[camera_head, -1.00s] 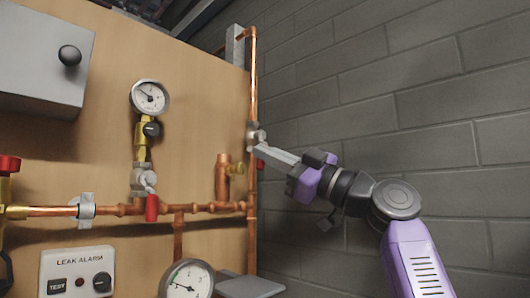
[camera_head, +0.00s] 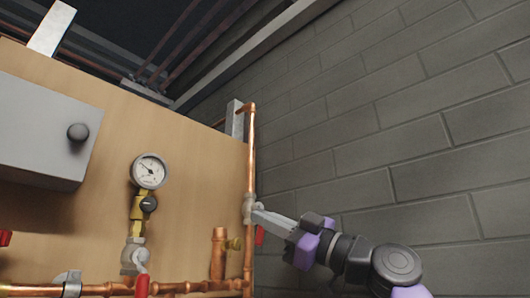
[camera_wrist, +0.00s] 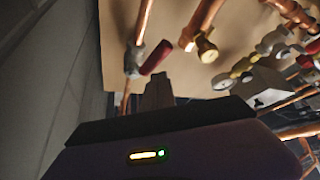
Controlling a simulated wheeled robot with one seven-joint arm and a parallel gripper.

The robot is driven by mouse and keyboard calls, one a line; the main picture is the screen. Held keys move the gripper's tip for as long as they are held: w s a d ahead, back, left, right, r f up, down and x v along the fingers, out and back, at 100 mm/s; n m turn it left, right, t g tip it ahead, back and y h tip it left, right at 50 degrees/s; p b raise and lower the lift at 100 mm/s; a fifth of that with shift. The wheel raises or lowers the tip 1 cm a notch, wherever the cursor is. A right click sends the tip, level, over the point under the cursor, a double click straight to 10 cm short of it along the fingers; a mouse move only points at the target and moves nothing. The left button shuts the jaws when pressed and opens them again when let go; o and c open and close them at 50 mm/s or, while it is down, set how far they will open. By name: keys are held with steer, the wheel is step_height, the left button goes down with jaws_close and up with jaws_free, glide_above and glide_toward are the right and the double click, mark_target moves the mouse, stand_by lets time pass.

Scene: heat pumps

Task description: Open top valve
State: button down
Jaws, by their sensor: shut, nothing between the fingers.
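The upper valve (camera_head: 249,205) sits on the vertical copper pipe at the right edge of the wooden panel. Its red handle (camera_head: 260,236) hangs down, just below my gripper (camera_head: 258,214). My gripper reaches in from the right, its fingers together and empty, with the tips at or very close to the valve body. I cannot tell whether they touch it. In the wrist view the valve body (camera_wrist: 134,60) and the red handle (camera_wrist: 156,57) lie just beyond the fingertips (camera_wrist: 158,80). The handle slants beside the pipe there.
A pressure gauge (camera_head: 149,170) and a lower red-handled valve (camera_head: 142,285) are left of the pipe. A capped copper stub (camera_head: 219,252) stands close by. A grey box (camera_head: 45,130) is at the left. The block wall (camera_head: 400,150) bounds the right side.

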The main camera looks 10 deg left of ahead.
step_height(320, 180, up, 18)
steer(key=p, duration=0.3)
steer(key=shift+s, duration=0.15)
steer(key=shift+f, duration=0.1)
stand_by(0.3)
